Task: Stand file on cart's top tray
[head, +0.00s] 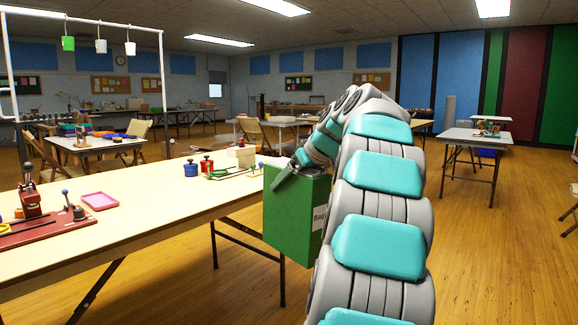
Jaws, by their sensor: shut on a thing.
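A green file (290,218) with a white label hangs upright from my gripper (289,172) in the middle of the head view. My gripper is shut on the file's top edge. The file is beside the right end of the long cream table, and its lower part reaches below the tabletop level. I cannot tell whether it touches the table edge. My arm covers the file's right side and part of its label. I cannot make out the cart or its top tray in this view.
The long cream table (150,232) fills the left front. A red press (32,205), a pink tray (99,201), and blue (191,169) and red (207,163) pots stand on it. A folding table (478,137) stands at right. Wooden floor (500,250) at right is mostly clear.

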